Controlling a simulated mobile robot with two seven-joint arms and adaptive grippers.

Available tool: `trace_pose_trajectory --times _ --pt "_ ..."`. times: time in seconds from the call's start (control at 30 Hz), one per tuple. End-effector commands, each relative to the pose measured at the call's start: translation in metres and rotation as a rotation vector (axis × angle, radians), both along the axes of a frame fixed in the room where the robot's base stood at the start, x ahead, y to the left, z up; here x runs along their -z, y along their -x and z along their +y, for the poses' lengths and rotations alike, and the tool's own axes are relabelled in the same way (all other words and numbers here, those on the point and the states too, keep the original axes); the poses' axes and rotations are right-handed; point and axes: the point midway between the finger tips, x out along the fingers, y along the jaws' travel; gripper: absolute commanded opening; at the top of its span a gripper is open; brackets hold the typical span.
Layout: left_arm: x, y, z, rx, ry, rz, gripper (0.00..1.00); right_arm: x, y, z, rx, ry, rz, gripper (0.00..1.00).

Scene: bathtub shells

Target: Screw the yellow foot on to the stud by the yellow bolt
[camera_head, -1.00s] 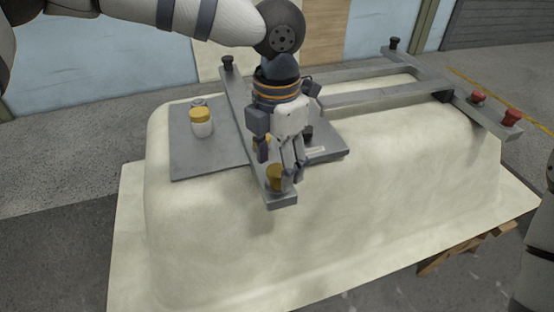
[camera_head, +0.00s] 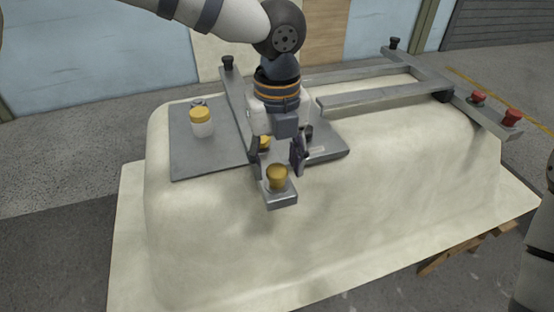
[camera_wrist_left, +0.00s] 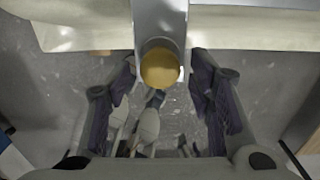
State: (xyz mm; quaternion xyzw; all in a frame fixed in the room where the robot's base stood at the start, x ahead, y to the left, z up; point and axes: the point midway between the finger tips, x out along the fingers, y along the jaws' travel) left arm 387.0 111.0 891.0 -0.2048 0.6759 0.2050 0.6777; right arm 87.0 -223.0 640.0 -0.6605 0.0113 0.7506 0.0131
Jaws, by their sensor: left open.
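The yellow foot (camera_head: 277,177) stands at the near end of a grey bar (camera_head: 281,201); how far it is screwed down cannot be told. In the left wrist view the foot (camera_wrist_left: 160,68) is a round yellow disc at the bar end. A second yellow piece, probably the yellow bolt (camera_head: 264,142), is partly hidden behind my left gripper (camera_head: 279,166). The left gripper points down, open, its fingers on either side of the foot and apart from it in the wrist view (camera_wrist_left: 162,64). My right gripper is out of view.
The bars rest on an upturned cream tub shell (camera_head: 400,170). A grey board (camera_head: 205,160) on it carries a white jar with a yellow lid (camera_head: 201,122). Red knobs (camera_head: 512,117) and a black knob (camera_head: 395,43) stand on the far bars. The near tub top is clear.

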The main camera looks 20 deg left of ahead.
Motion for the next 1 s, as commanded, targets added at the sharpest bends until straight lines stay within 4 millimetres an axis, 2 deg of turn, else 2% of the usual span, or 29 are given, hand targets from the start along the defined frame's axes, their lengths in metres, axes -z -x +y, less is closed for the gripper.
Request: trace_pose_trajectory --times 0.17,0.37,0.5,0.57,0.83,0.87,0.93,1.0 --pt "0.0001 -0.0001 0.0001 -0.010 0.000 0.000 0.48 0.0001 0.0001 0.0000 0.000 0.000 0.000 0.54" --pt "0.0002 0.0000 0.0000 -0.008 0.000 0.000 0.05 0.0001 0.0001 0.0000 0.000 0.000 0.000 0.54" --pt "0.0003 0.0001 -0.0001 0.018 0.001 0.001 0.00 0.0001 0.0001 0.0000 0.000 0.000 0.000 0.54" --pt "0.0007 0.0001 0.0001 0.123 0.002 0.002 0.00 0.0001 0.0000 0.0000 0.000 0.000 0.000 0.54" --pt "0.0005 0.0002 -0.0001 0.885 0.002 0.000 0.00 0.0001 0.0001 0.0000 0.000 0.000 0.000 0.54" --pt "0.0001 -0.0001 0.0001 0.899 0.000 -0.001 0.36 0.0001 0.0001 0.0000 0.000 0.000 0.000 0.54" --pt "-0.0001 -0.0001 0.0001 0.892 0.000 -0.001 0.52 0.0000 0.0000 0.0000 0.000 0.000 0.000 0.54" --pt "-0.0001 -0.0001 0.0001 0.891 0.000 0.000 0.55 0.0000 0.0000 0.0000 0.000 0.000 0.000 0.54"
